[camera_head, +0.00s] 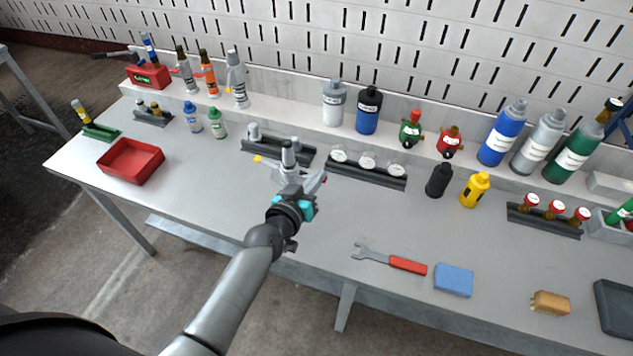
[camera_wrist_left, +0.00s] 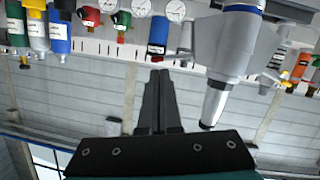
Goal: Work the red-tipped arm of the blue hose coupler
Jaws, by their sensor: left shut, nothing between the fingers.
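The hose coupler (camera_head: 289,154) stands upright on the bench near its middle, grey with a darker top. A yellow-tipped arm (camera_head: 259,159) sticks out to its left, and a red-tipped arm (camera_head: 322,181) to its right. In the left wrist view the coupler (camera_wrist_left: 226,48) shows large and upside down, with a blue band, right of my fingers. My left gripper (camera_head: 292,190) is shut and empty, in front of the coupler and hiding its lower part; its fingers (camera_wrist_left: 158,75) show together in the wrist view. I cannot tell if they touch the coupler. My right gripper is out of view.
A dark rack (camera_head: 278,150) stands behind the coupler, and a gauge rack (camera_head: 367,174) to its right. A red tray (camera_head: 131,161) lies at the left. A wrench (camera_head: 390,260) and blue sponge (camera_head: 454,280) lie at the front right. The front left bench top is clear.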

